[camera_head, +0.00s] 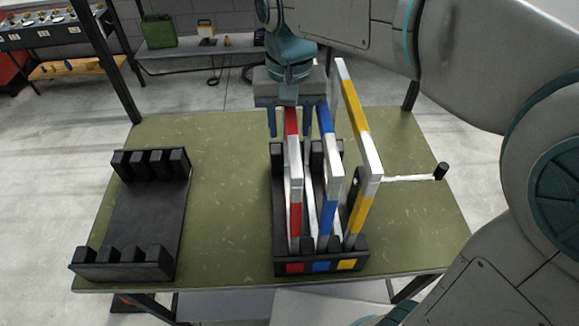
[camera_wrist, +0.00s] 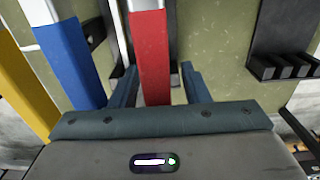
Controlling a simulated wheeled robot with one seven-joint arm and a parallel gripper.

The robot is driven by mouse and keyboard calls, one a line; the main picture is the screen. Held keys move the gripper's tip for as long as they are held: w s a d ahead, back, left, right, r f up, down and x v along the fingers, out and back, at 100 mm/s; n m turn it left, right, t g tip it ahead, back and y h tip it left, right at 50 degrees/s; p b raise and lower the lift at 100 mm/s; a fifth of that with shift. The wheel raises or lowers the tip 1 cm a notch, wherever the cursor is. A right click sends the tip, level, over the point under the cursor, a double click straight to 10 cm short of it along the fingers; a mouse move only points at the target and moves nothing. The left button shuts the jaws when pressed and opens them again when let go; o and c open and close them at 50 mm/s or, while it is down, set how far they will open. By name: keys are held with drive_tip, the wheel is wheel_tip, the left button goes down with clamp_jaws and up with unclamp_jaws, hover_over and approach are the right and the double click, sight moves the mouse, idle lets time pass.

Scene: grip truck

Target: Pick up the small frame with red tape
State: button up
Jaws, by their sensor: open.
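The small frame with red tape (camera_head: 294,212) stands upright in the left slot of a black rack, above a red mark. It is white with red bands, and its red part also shows in the wrist view (camera_wrist: 150,55). My gripper (camera_head: 290,128) is open at the far upper end of this frame. In the wrist view the red bar lies between my two fingers (camera_wrist: 158,78), with a gap on each side. The fingers look apart from the bar; how deep they reach around it I cannot tell.
The blue-taped frame (camera_head: 325,215) stands close to the right, then the taller yellow-taped frame (camera_head: 358,215). Their black rack (camera_head: 285,255) rests on a green table (camera_head: 225,200). An empty black rack (camera_head: 145,215) is at left. A white rod with a black end (camera_head: 441,171) is at right.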

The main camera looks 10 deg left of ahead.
drive_tip(key=shift+c, duration=0.3)
clamp_jaws()
drive_tip(key=shift+r, duration=0.1)
idle(1.0)
